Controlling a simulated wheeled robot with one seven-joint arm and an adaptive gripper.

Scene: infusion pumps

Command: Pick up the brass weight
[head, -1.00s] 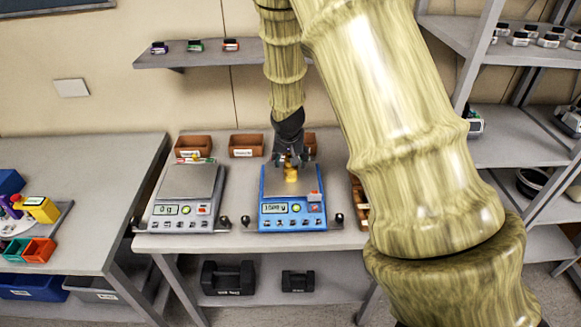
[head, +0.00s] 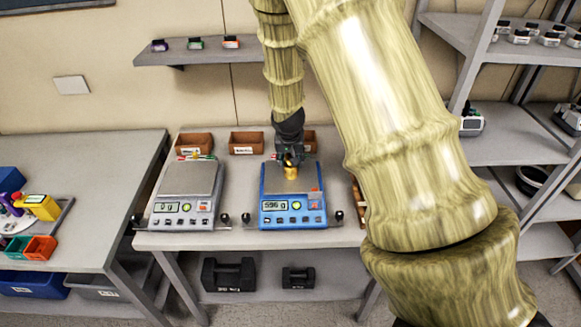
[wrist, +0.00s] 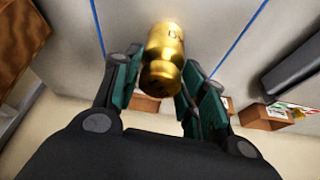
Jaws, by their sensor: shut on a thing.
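The brass weight (head: 290,173) is a small gold cylinder with a narrower neck. My gripper (head: 289,162) is above it, pointing down, and shut on it. In the wrist view the brass weight (wrist: 165,50) sits between the two dark green finger pads. Head and wrist views place it at the pan of the blue scale (head: 292,214); I cannot tell whether a gap separates them. The blue scale's display shows a number that looks like 596 g, small and hard to read.
A grey scale (head: 185,205) reading 0 g stands to the left. Brown bins (head: 246,143) line the back of the table. Two black weights (head: 228,274) lie on the lower shelf. A wall shelf (head: 200,58) holds small items. My arm covers much of the right side.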

